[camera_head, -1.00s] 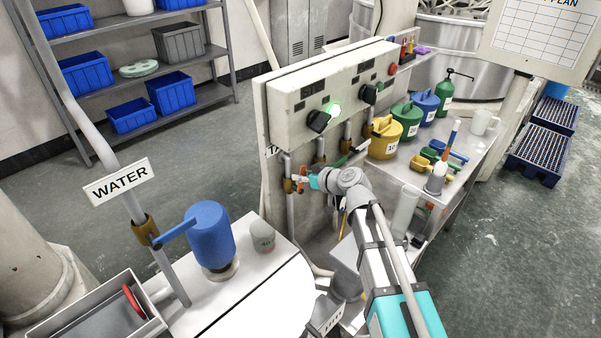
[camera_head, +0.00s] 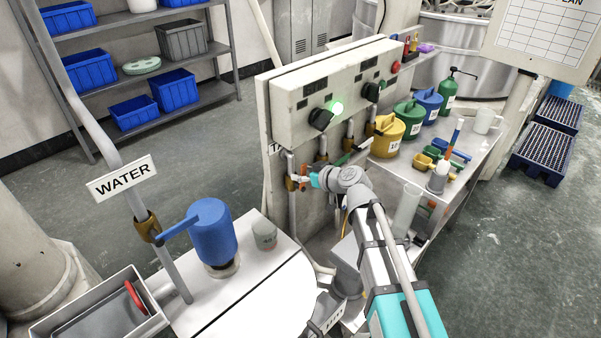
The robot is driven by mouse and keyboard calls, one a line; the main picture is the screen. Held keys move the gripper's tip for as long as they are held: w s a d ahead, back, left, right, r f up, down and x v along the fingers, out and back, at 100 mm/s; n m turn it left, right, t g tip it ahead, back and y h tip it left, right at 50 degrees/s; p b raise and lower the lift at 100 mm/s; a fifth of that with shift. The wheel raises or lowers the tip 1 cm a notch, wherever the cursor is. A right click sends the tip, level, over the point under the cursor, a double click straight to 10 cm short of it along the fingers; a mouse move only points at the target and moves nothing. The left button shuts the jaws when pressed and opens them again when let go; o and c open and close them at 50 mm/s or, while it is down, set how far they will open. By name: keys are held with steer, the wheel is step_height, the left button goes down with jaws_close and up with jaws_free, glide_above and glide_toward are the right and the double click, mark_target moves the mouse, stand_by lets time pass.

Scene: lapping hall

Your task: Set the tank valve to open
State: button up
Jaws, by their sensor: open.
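Below the control box, a brass valve (camera_head: 291,183) sits on a vertical pipe under a sign of which only the first letters, "TA", show; this appears to be the tank valve. A small orange-red part shows beside it, near my gripper. My gripper (camera_head: 306,181) is open, at the right side of this valve, with its fingers small and partly hidden by my wrist. I cannot tell whether the fingers touch the valve or its handle. The handle's exact angle is too small to read.
The control box (camera_head: 335,92) with dark knobs and a lit green lamp overhangs the valves. More brass valves (camera_head: 321,157) stand just right, one with a green handle. Coloured cans (camera_head: 388,136) fill the right bench.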

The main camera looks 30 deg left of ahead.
stand_by(0.3)
steer(key=w+d+f+m+h, duration=0.2)
steer(key=d+f, duration=0.1)
steer(key=d, duration=0.7)
steer(key=w+d+f+m+h, duration=0.1)
steer(key=d+f+m+h, duration=0.15)
steer(key=d, duration=0.75)
steer(key=w+d+f+m+h, duration=0.2)
steer(key=d+f+h, duration=0.1)
steer(key=d, duration=0.7)
steer(key=s+d+f+m+h, duration=0.1)
steer(key=s+d+m+h, duration=0.1)
steer(key=d, duration=0.7)
steer(key=s+d+f+m+g+h, duration=0.1)
steer(key=d+m, duration=0.3)
steer(key=d, duration=0.5)
steer(key=s+d+f+m+g+h, duration=0.1)
steer(key=s+d+m+h, duration=0.2)
steer(key=d, duration=0.6)
steer(key=shift+s+d, duration=0.35)
steer(key=shift+s, duration=0.25)
steer(key=shift+a, duration=0.2)
